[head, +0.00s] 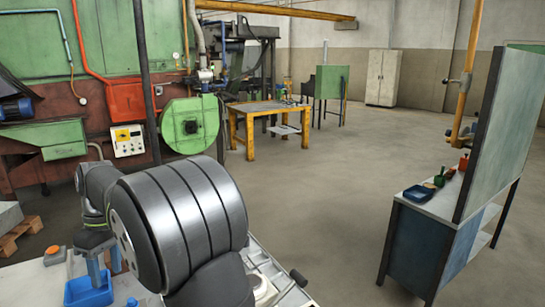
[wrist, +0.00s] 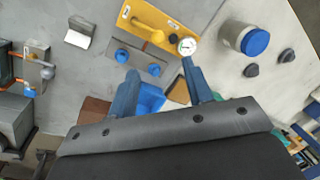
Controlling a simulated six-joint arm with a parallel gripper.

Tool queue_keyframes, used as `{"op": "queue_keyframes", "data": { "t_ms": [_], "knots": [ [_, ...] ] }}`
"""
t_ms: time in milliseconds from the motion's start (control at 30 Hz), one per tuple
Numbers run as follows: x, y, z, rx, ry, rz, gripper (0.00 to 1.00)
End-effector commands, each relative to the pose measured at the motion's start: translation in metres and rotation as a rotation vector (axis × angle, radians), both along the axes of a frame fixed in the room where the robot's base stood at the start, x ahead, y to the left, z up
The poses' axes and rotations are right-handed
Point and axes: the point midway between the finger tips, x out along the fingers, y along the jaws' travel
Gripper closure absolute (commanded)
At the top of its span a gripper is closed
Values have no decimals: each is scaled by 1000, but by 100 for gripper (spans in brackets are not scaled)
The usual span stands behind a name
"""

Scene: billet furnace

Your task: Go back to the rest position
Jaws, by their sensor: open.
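My gripper (wrist: 160,82) shows in the wrist view with its two blue fingers apart and nothing visible between the tips. A blue tray (wrist: 151,98) lies beyond the fingers, partly hidden by them. I cannot tell the exact gap between the fingers and the tray.
In the wrist view a yellow plate (wrist: 132,22) with a gauge (wrist: 187,46), blue knobs (wrist: 122,55) and a blue-capped cylinder (wrist: 254,42) lie near the fingertips. In the head view a yellow table (head: 268,107) and a blue bench (head: 410,243) stand apart across open floor.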

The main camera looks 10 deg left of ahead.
Motion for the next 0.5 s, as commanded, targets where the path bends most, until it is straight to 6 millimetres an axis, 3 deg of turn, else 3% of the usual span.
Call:
{"op": "queue_keyframes", "data": {
  "t_ms": [167, 500],
  "knots": [
    [7, 0, 32, 3, -2, -2, 54],
    [4, -21, -23, 78, 160, -180, 54]
  ]
}}
